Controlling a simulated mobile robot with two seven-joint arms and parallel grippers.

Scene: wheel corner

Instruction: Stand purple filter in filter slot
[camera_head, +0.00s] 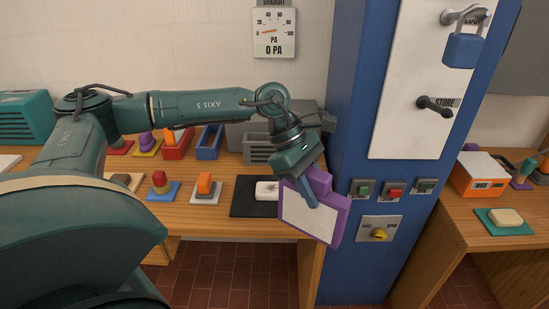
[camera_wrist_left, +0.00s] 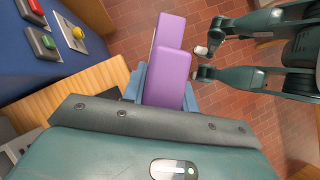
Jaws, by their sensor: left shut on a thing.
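The purple filter (camera_head: 341,222) is a flat panel with a pale face in a purple frame. My left gripper (camera_head: 309,188) is shut on its upper part and holds it tilted in the air, in front of the bench edge and beside the blue column. In the left wrist view, the purple filter (camera_wrist_left: 168,72) sits between the blue fingers, its edge towards the camera. A grey slotted box (camera_head: 259,148) stands at the back of the bench, partly behind my arm. I cannot tell which thing is the filter slot.
The blue column (camera_head: 352,120) carries buttons and a yellow knob (camera_head: 379,234). A black mat (camera_head: 246,207) with a white block (camera_head: 266,190) lies near the bench edge. Several coloured trays and blocks stand further left. Brick floor (camera_head: 235,277) is open below.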

